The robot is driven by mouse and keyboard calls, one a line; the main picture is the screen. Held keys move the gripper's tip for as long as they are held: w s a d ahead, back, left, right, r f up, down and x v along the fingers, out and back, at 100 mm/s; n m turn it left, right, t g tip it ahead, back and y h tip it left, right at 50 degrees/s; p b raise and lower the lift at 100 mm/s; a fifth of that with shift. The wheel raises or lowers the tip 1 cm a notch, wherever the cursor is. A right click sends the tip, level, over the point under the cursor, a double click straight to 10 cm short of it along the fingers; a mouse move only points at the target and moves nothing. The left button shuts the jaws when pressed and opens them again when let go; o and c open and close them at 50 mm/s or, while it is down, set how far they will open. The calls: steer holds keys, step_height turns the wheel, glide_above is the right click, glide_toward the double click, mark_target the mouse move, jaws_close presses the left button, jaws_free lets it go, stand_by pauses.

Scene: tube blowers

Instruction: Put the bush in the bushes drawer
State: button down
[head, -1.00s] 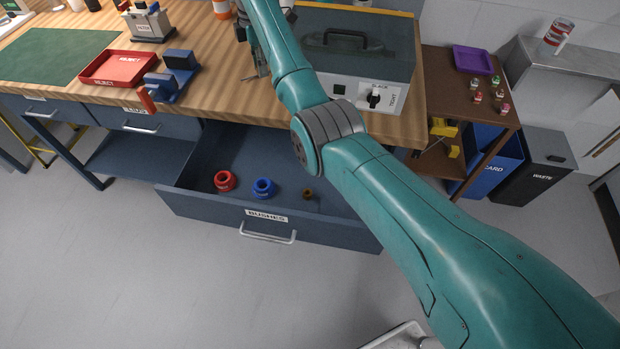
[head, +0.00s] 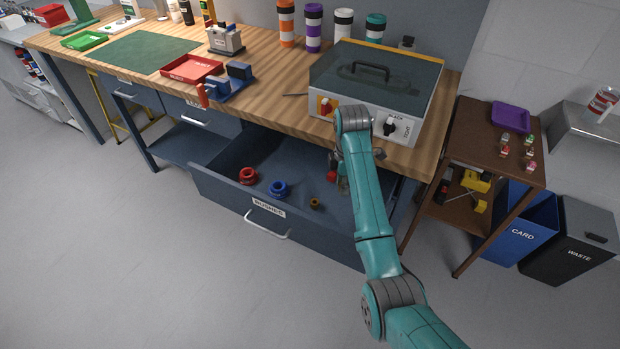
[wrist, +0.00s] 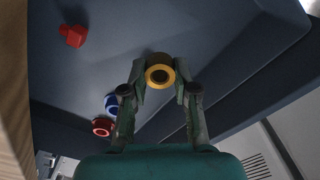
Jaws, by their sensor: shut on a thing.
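My gripper (wrist: 160,66) is shut on a yellow ring-shaped bush (wrist: 152,82), seen end-on between the fingertips in the wrist view. In the head view my gripper (head: 343,186) hangs over the right part of the open drawer labelled BUSHES (head: 235,206); the held bush cannot be made out there. Inside the drawer lie a red bush (head: 248,176), a blue bush (head: 279,189) and a small brown bush (head: 314,203). The red and blue ones also show in the wrist view, below left of the fingers. I cannot tell the gripper's exact height above the drawer floor.
A red piece (wrist: 72,37) lies in the drawer, up left of my gripper in the wrist view. The workbench (head: 285,112) carries a grey machine (head: 375,90) above the drawer. A brown side table (head: 480,135) and bins stand to the right.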

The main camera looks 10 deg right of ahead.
mark_target(340, 217)
steer(key=f, duration=0.3)
steer(key=s+f, duration=0.1)
steer(key=f, duration=0.7)
steer(key=shift+s+f, duration=0.2)
steer(key=shift+s, duration=0.15)
steer(key=shift+f, duration=0.1)
steer(key=c, duration=0.9)
jaws_free()
